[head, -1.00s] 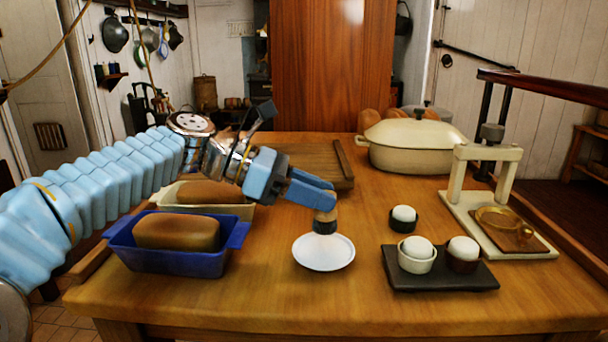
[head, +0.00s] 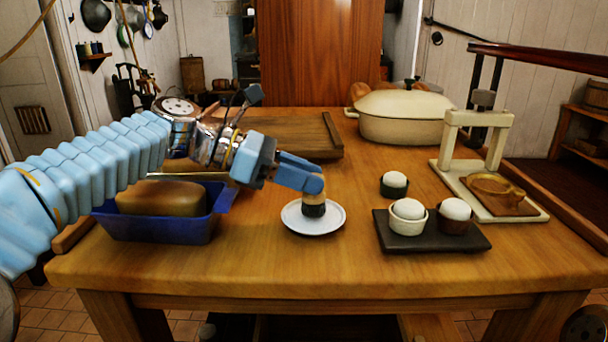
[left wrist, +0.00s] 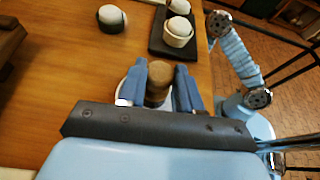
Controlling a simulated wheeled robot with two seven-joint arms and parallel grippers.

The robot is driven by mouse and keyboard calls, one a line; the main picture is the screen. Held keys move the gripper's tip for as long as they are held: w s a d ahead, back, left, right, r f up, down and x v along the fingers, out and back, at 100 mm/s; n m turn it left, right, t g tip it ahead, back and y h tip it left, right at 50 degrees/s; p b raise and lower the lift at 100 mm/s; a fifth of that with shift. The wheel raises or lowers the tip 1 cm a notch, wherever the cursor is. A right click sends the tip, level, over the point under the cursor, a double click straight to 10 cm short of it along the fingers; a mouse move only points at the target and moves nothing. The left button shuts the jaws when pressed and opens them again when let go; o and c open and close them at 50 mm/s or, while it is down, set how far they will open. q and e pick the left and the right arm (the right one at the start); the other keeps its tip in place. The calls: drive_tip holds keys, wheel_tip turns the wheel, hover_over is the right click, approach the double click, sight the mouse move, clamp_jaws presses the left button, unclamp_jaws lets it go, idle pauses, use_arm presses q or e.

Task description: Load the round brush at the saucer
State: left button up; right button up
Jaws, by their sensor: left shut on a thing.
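My left gripper (head: 312,183) is shut on the round brush (head: 314,207), a short upright cylinder with a tan upper part and a dark lower part. The brush stands over the middle of the white saucer (head: 290,216), its lower end seeming to touch it; exact contact cannot be told. In the left wrist view, the brown top of the brush (left wrist: 158,82) sits between the two blue fingers (left wrist: 158,88), with the saucer's rim (left wrist: 127,88) partly hidden below. My right gripper is out of view.
A blue loaf tin (head: 160,228) is left of the saucer. To the right are a dark tray (head: 440,245) with two cups of white round things, another dark cup (head: 394,186) and a pale press (head: 470,170). A cream lidded pot (head: 405,125) stands behind. The front table strip is clear.

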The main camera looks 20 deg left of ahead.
use_arm(q)
drive_tip(key=shift+f+b, duration=0.3)
drive_tip(key=shift+f, duration=0.25)
idle(0.5)
idle(0.4)
wheel_tip(320, 180, up, 3)
drive_tip(key=p, duration=0.3)
wheel_tip(320, 180, up, 2)
drive_tip(key=shift+r+p, duration=0.1)
drive_tip(key=shift+p, duration=0.45)
drive_tip(key=shift+r, duration=0.9)
